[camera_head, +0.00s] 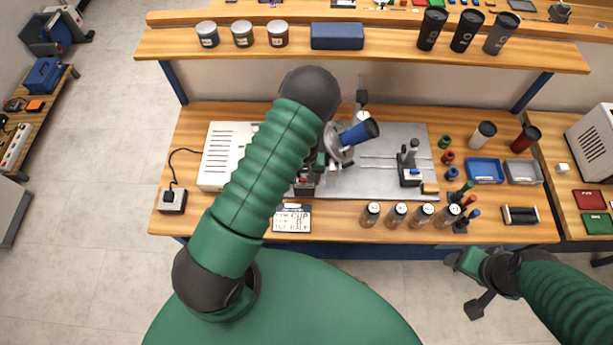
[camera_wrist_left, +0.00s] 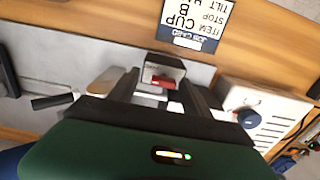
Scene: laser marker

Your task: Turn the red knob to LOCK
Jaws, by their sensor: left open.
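The red knob (camera_wrist_left: 164,81) sits on the face of a small grey-and-black block (camera_wrist_left: 165,68) in the left wrist view. My left gripper (camera_wrist_left: 163,85) is open, with one dark finger on each side of the block. I cannot tell whether the fingers touch the knob. In the head view my left arm covers much of this spot, and my left gripper (camera_head: 313,176) shows only in part beside it. The knob's markings are too small to read. My right gripper (camera_head: 479,296) is low at the right, off the table's front edge.
A white box (camera_head: 221,155) stands left, with a blue knob (camera_wrist_left: 248,118) in the wrist view. A blue cup (camera_head: 358,132) sits tilted in a fixture on the metal plate (camera_head: 385,185). A job card (camera_head: 291,218), jars (camera_head: 397,213) and trays (camera_head: 485,171) surround it.

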